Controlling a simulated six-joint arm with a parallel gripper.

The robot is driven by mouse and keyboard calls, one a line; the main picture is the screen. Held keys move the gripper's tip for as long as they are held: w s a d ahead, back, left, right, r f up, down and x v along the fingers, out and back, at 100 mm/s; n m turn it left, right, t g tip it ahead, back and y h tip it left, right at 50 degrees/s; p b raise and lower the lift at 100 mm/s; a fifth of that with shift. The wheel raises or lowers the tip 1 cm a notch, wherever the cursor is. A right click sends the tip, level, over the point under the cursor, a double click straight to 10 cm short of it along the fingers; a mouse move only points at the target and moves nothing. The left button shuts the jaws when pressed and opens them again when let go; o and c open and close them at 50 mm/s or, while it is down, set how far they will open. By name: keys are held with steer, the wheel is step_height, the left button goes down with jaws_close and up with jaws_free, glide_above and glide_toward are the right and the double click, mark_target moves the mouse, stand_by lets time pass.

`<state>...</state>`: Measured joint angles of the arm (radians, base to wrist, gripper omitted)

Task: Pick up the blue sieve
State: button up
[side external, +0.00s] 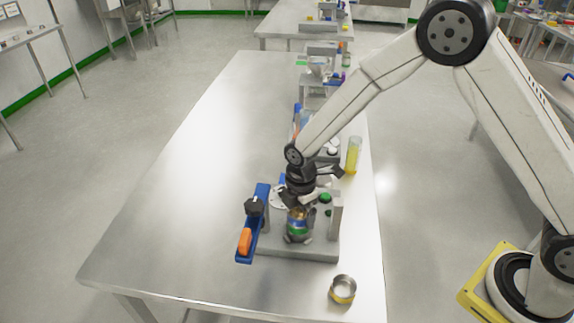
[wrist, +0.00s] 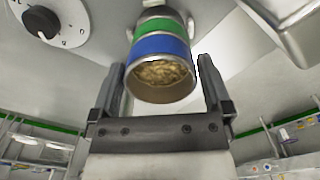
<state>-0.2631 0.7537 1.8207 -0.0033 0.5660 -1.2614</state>
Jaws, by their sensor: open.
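The blue sieve (wrist: 160,46) is a short cylinder with a blue band and an open mouth holding tan granules. It is the nearest ring of a stack in the wrist view, with a green-banded sieve (wrist: 158,27) beyond it. In the side external view the blue sieve (side external: 298,221) is near the top of the stack, below my gripper (side external: 302,204). In the wrist view my gripper (wrist: 160,66) is open, with one finger on each side of the blue sieve. Whether either finger touches it I cannot tell.
The stack stands on a grey machine base (side external: 290,250) with an upright post at its right. A dial with a black knob (wrist: 41,21) is close by. A blue-and-orange tool (side external: 245,240) lies left. A yellow-banded ring (side external: 343,290) sits front right. The table's left side is clear.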

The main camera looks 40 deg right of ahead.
steer(key=c, duration=1.1)
steer(key=shift+o, duration=0.2)
steer(key=shift+r, duration=0.1)
steer(key=shift+r, duration=0.7)
steer(key=s+d+r, duration=0.3)
steer(key=s+r, duration=0.8)
steer(key=s, duration=0.2)
steer(key=shift+s+r, duration=0.25)
steer(key=shift+s, duration=0.1)
